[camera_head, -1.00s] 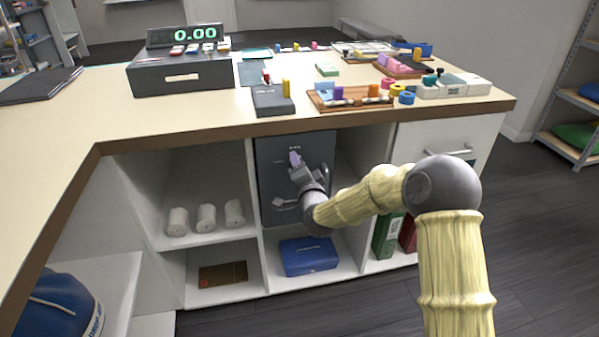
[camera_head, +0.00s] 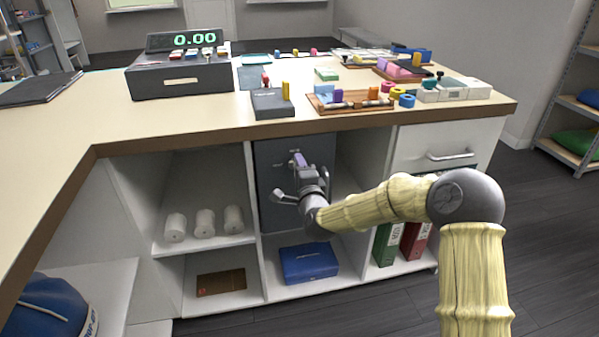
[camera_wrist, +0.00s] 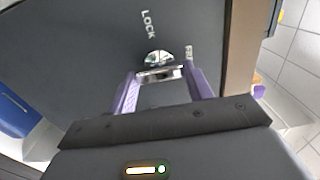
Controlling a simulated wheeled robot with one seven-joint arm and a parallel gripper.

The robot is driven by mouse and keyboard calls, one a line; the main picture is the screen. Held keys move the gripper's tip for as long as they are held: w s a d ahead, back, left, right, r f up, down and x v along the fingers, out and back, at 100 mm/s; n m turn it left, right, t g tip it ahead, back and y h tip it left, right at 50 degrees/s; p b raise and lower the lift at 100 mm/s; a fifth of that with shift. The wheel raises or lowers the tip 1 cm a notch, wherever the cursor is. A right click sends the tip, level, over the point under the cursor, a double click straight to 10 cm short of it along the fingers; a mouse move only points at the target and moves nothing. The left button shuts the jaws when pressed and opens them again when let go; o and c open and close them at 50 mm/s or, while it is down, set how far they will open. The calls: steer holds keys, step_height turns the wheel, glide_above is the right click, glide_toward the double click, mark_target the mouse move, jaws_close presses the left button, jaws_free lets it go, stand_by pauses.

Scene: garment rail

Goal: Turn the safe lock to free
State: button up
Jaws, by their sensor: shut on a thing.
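The safe (camera_head: 268,180) is a dark grey box in the open bay under the counter, with its door facing me. My gripper (camera_head: 299,160) is at the upper part of the door, its purple fingers against the lock. In the wrist view, the safe lock (camera_wrist: 159,58) is a small silver round knob with a bar across it. My gripper (camera_wrist: 162,76) is shut on the knob's bar, one finger on each side. In the head view my gripper mostly hides the knob.
A lever handle (camera_head: 284,197) sits on the safe door just below my gripper. A blue cash box (camera_head: 308,263) lies on the shelf below. White rolls (camera_head: 205,222) stand in the left bay, binders (camera_head: 388,243) on the right. The counter edge (camera_head: 200,142) overhangs the safe.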

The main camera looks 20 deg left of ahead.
steer(key=shift+f, duration=0.1)
steer(key=o, duration=1)
steer(key=p+v, duration=0.2)
steer(key=v, duration=1.5)
steer(key=shift+s, duration=0.2)
